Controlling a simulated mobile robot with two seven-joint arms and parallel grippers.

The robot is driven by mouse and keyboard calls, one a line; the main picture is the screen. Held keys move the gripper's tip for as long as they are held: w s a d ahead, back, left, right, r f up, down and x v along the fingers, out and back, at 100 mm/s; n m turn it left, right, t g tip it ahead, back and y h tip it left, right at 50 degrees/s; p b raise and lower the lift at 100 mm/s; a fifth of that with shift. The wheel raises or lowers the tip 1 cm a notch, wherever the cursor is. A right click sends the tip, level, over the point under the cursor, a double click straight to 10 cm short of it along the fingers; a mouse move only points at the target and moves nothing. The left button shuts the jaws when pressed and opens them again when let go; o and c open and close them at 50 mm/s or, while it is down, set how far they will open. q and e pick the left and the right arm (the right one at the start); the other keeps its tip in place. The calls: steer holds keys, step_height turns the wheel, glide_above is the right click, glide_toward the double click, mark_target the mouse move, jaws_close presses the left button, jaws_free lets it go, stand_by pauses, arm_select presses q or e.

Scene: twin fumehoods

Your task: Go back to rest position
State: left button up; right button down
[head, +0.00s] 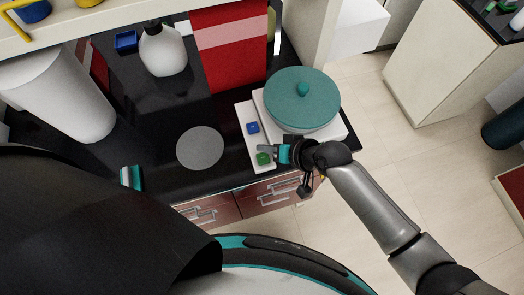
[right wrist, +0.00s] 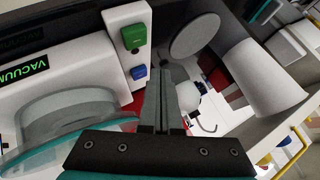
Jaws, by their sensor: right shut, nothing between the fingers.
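My right gripper (head: 272,154) reaches in from the right in the head view. Its tips are by the green button (head: 264,158) on the front of a white vacuum unit (head: 263,138). The right wrist view shows the two fingers (right wrist: 165,70) together, with nothing between them. There the green button (right wrist: 133,37) and the blue button (right wrist: 138,72) lie left of the fingertips. I cannot tell whether the fingers touch a button. My left gripper is not in view.
A teal-lidded round vessel (head: 302,98) sits on the unit. A grey disc (head: 200,148), a white bottle (head: 162,52), a red box (head: 229,45) and a white cylinder (head: 58,95) stand on the black worktop. Drawers (head: 270,193) are below its front edge. Open floor (head: 375,130) lies right.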

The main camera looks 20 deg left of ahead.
step_height(320, 180, up, 2)
steer(key=shift+r+p, duration=0.1)
steer(key=shift+p, duration=0.4)
